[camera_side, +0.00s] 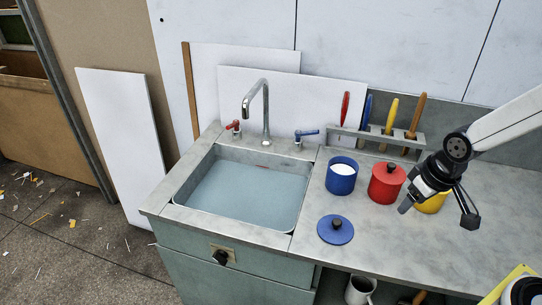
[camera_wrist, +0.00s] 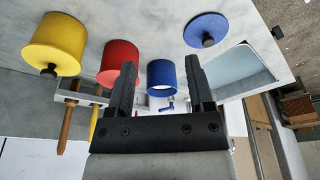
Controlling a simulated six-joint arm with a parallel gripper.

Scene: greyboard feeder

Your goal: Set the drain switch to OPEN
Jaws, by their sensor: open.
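The drain switch (camera_side: 221,257) is a black knob on a small tan plate (camera_side: 231,250), on the green cabinet front below the sink. Its labels and setting are too small to read. The sink (camera_side: 250,195) holds grey-blue water. My gripper (camera_side: 438,212) is open and empty above the right part of the counter, in front of the yellow pot and far from the switch. Its two black fingers stand apart in the wrist view (camera_wrist: 161,75). The switch does not show in the wrist view.
A blue open pot (camera_side: 341,177), a red lidded pot (camera_side: 386,184) and a yellow pot (camera_side: 432,203) stand on the counter (camera_side: 410,245). A blue lid (camera_side: 335,229) lies right of the sink. A tap (camera_side: 265,110) rises behind it. A rack (camera_side: 375,142) holds several handled tools.

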